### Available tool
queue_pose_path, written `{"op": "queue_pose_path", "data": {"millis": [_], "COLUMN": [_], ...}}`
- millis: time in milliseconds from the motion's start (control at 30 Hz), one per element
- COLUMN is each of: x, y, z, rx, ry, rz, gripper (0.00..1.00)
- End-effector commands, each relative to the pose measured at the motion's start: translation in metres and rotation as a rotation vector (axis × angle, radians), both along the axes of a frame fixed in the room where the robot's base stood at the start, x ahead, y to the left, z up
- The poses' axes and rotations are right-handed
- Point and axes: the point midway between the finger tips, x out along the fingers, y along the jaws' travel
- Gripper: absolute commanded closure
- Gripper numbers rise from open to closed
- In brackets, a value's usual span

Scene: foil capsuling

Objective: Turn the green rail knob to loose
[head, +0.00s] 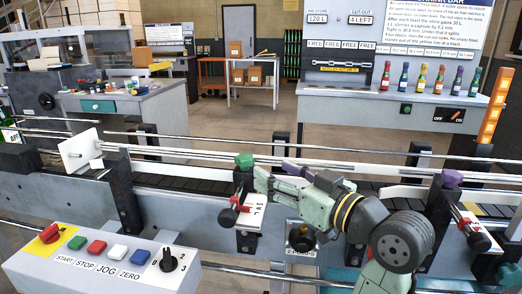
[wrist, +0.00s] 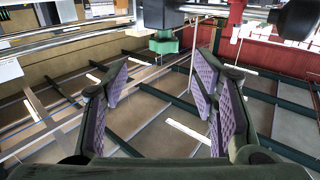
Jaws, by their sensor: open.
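The green rail knob (head: 244,160) sits on top of a black post on the conveyor's near side in the head view. It also shows in the wrist view (wrist: 163,46), beyond the fingertips and roughly between them. My gripper (head: 262,180) is just right of the knob and slightly lower in the head view. In the wrist view my gripper (wrist: 160,78) has its two purple-padded fingers spread wide with nothing between them. The fingers look apart from the knob. Which setting the knob is at cannot be read.
A red-handled lever (head: 238,200) with a white scale plate is below the knob. Purple knobs stand by the rail, one behind my gripper (head: 293,165) and one at right (head: 452,178). A control box (head: 100,262) with coloured buttons is at front left. Long metal rails (head: 330,165) run across.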

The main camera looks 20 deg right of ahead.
Motion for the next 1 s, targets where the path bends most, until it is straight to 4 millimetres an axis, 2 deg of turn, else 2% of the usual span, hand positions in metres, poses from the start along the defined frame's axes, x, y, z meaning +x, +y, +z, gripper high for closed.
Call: {"op": "queue_pose_path", "data": {"millis": [100, 233, 500, 700, 1000], "x": [-0.003, 0.008, 0.056, 0.086, 0.099], "y": [0.011, 0.015, 0.03, 0.038, 0.042], "z": [-0.002, 0.0, 0.001, 0.0, -0.003], "rx": [0.001, 0.002, 0.001, 0.0, -0.001], "ry": [-0.006, -0.006, -0.005, -0.005, -0.007], "rz": [-0.006, -0.005, -0.003, -0.004, -0.007], "gripper": [0.47, 0.47, 0.47, 0.47, 0.47]}}
